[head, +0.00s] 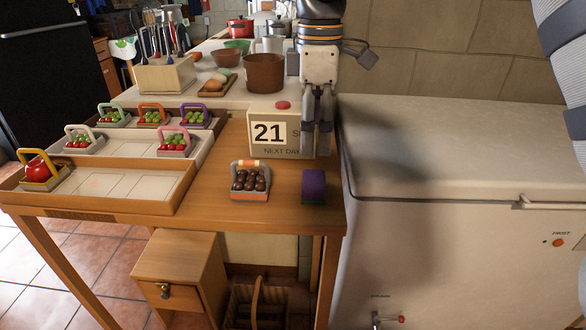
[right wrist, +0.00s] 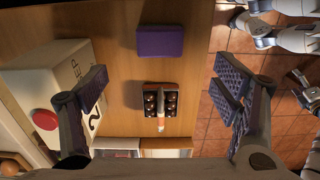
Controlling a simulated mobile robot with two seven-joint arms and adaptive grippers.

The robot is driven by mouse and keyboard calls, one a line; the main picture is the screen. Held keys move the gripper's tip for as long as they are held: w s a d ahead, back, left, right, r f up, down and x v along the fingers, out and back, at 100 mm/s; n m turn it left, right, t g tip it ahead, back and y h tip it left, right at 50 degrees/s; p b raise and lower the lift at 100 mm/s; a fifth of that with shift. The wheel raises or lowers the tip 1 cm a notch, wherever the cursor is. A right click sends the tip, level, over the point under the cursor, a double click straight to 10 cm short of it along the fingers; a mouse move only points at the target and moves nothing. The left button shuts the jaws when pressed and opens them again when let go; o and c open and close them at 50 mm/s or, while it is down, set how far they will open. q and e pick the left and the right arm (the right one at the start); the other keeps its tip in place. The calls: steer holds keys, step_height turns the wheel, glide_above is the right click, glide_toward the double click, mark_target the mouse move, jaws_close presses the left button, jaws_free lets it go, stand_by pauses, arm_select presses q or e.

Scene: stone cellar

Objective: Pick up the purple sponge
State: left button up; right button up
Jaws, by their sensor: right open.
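The purple sponge (head: 314,184) lies on the wooden table near its front right corner, with a dark green layer under its purple top. In the right wrist view the sponge (right wrist: 160,41) shows as a purple block at the upper middle, apart from both fingers. My right gripper (head: 318,140) points down behind the sponge, in front of the right end of the calendar block. In the right wrist view its fingers (right wrist: 162,100) are wide apart with nothing held between them. My left gripper cannot be made out.
A basket of brown balls (head: 250,181) stands left of the sponge. The calendar block (head: 279,133) marked 21, with a red button on top, stands behind. Trays of small baskets (head: 120,183) fill the left. A white chest freezer (head: 460,150) adjoins the table's right side.

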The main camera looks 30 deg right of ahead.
mark_target(314, 179)
step_height(314, 179, down, 11)
steer(key=shift+d, duration=0.1)
arm_select(q)
steer(key=shift+s+f, duration=0.1)
steer(key=shift+s, duration=0.1)
arm_select(e)
steer(key=c, duration=1)
steer(key=shift+s, duration=0.1)
steer(key=shift+r, duration=0.15)
